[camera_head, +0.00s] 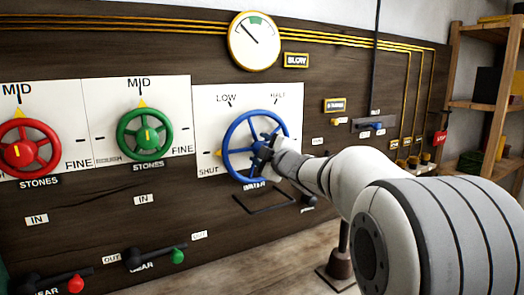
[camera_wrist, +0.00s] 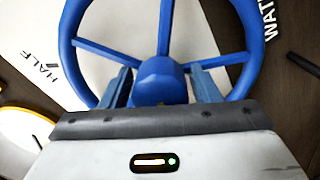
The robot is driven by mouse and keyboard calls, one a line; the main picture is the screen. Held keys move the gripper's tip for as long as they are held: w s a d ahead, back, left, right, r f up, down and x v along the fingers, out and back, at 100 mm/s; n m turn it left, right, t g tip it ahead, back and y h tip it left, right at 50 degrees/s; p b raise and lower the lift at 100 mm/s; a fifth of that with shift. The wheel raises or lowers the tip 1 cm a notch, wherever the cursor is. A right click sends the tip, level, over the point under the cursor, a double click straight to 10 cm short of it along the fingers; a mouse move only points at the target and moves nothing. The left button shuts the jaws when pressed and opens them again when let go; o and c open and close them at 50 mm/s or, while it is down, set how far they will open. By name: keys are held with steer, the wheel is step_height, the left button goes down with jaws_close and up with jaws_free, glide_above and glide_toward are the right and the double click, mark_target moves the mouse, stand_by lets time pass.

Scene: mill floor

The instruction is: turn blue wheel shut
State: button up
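The blue wheel (camera_head: 228,140) is mounted on a white plate (camera_head: 285,100) marked LOW, HALF and SHUT. A small yellow mark shows at the wheel's left rim, a little above the word SHUT. My gripper (camera_head: 263,153) is at the middle of the wheel. In the wrist view, the blue hub (camera_wrist: 160,82) lies between the two fingers of my gripper (camera_wrist: 161,90). The fingers stand apart, one on each side of the hub, among the spokes. Contact with the hub or spokes is hard to tell. My arm hides the wheel's lower right in the head view.
A green wheel (camera_head: 121,141) and a red wheel (camera_head: 51,135) stand to the left, both with pointers near MID. Below them are levers with a green knob (camera_head: 178,256) and a red knob (camera_head: 75,284). A gauge (camera_head: 254,41) hangs above. Shelves (camera_head: 487,105) stand at right.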

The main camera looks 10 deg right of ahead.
steer(key=shift+o, duration=0.8)
steer(key=v, duration=0.8)
steer(key=s+d+f+m+g+h+p, duration=0.4)
steer(key=s+f+m+g+h+p, duration=0.3)
steer(key=s+f+m, duration=0.45)
steer(key=s+a+f+m+g, duration=0.1)
steer(key=s+a+f+g, duration=0.1)
steer(key=s, duration=0.4)
steer(key=s+a+f+m+g+y+p, duration=0.1)
steer(key=s+a+f+m+g, duration=0.1)
steer(key=s, duration=0.4)
steer(key=s+a+f+m+g, duration=0.1)
steer(key=s+a+g, duration=0.1)
steer(key=s, duration=0.5)
steer(key=shift+f+m+g+y+p, duration=0.3)
steer(key=shift+f+m+g, duration=0.1)
steer(key=shift+g, duration=0.5)
